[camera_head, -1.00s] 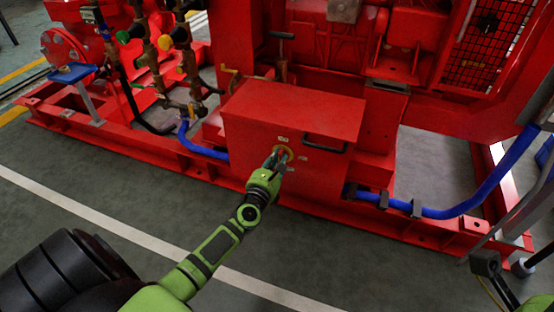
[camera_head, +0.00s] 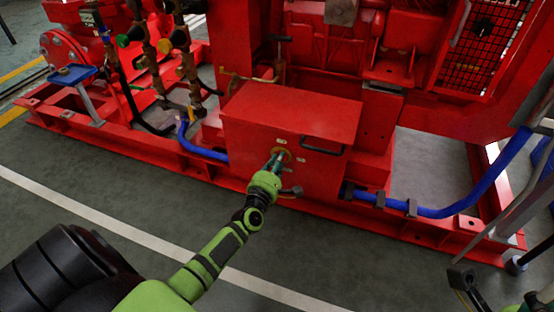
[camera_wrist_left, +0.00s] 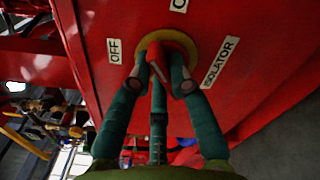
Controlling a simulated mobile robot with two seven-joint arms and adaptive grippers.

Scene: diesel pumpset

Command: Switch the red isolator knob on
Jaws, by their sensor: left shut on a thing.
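The red isolator knob (camera_wrist_left: 156,56) sits on a round yellow plate (camera_wrist_left: 183,42) on the front of a red box (camera_head: 240,150). My left gripper (camera_head: 277,160) reaches the box front from below. In the left wrist view its fingertips (camera_wrist_left: 160,84) are shut on the knob, one on each side. An OFF label (camera_wrist_left: 114,51) is left of the plate, an ISOLATOR label (camera_wrist_left: 220,62) right of it, and another label (camera_wrist_left: 179,5) is cut off at the top. The fingers partly hide the knob.
A black handle (camera_head: 322,146) sticks out from the box near the knob. A blue hose (camera_head: 450,210) runs right of the box, and another (camera_head: 198,149) left of it. The red base frame (camera_head: 160,150) runs along the floor. The grey floor (camera_head: 110,185) in front is clear.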

